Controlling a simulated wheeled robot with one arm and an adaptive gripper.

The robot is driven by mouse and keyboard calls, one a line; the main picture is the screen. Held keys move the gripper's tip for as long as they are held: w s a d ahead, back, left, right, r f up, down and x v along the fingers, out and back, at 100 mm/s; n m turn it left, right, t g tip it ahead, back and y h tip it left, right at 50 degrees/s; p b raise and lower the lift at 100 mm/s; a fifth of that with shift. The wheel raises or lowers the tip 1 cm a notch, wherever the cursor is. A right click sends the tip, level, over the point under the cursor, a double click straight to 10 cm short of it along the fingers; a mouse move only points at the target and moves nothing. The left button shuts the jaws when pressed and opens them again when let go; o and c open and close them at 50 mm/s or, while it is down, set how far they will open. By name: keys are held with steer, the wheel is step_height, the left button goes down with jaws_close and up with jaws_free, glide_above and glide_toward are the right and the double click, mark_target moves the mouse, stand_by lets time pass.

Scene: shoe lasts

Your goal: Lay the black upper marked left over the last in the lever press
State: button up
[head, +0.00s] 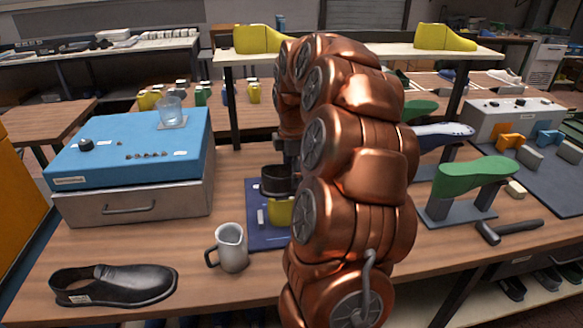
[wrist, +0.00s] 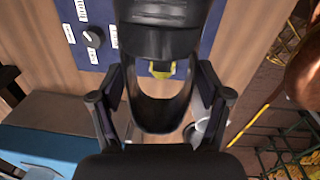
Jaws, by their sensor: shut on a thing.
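A black upper (wrist: 165,30) is between the fingers of my gripper (wrist: 160,88) in the wrist view, and the gripper is shut on it. In the head view the upper (head: 275,181) is just above a yellow last (head: 279,212) on the blue-based press (head: 262,238). A bit of yellow (wrist: 162,69) shows through the upper's opening. I cannot tell whether upper and last touch. No left mark is readable on the held upper. My arm hides much of the press, including its lever. Another black shoe or upper (head: 113,286) with a small white label lies at the front left.
A metal jug (head: 230,248) stands close to the press's front left. A blue-topped box (head: 135,150) with a glass (head: 170,110) is at left. A green last (head: 472,176) on a stand and a dark hammer-like tool (head: 508,230) are at right. Bare wood shows at front.

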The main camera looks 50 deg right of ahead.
mark_target(293, 204)
steer(key=shift+s+d+f+b, duration=0.1)
steer(key=shift+f+b, duration=1.05)
steer(key=shift+f, duration=1.6)
steer(key=shift+s+f+b, duration=0.1)
steer(key=shift+f+b, duration=1)
steer(key=shift+f, duration=1.65)
steer(key=shift+w+f, duration=0.1)
steer(key=shift+f, duration=0.45)
steer(key=o, duration=1.3)
steer(key=shift+r, duration=0.15)
steer(key=r, duration=1.1)
steer(key=shift+s, duration=0.3)
steer(key=shift+a+r, duration=0.25)
steer(key=shift+r, duration=0.1)
